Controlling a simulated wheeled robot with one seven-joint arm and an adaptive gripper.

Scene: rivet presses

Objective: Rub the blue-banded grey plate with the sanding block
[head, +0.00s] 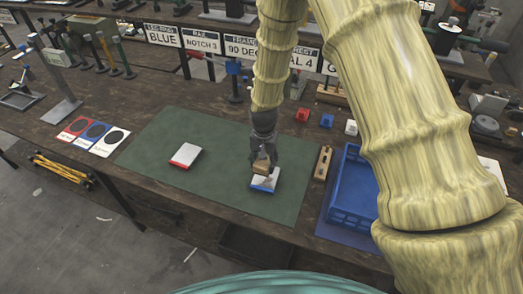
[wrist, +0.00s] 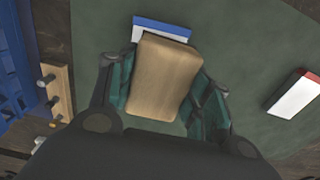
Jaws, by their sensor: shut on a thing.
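My gripper (head: 263,158) is shut on the sanding block (wrist: 162,78), a tan block that also shows in the head view (head: 261,168). The block is right over the blue-banded grey plate (head: 265,181), which lies on the green mat. I cannot tell whether the block touches the plate. In the wrist view the block hides most of the plate, and the blue band (wrist: 162,27) shows beyond it. The red-banded plate (head: 185,155) lies on the mat to the left in the head view, and at the right edge of the wrist view (wrist: 296,95).
The green mat (head: 225,135) is clear around the plates. A blue crate (head: 352,190) and a wooden strip with pegs (head: 322,163) stand to the right. Small red (head: 302,115), blue (head: 327,120) and white (head: 351,127) blocks sit behind. Marked cards (head: 95,133) lie left.

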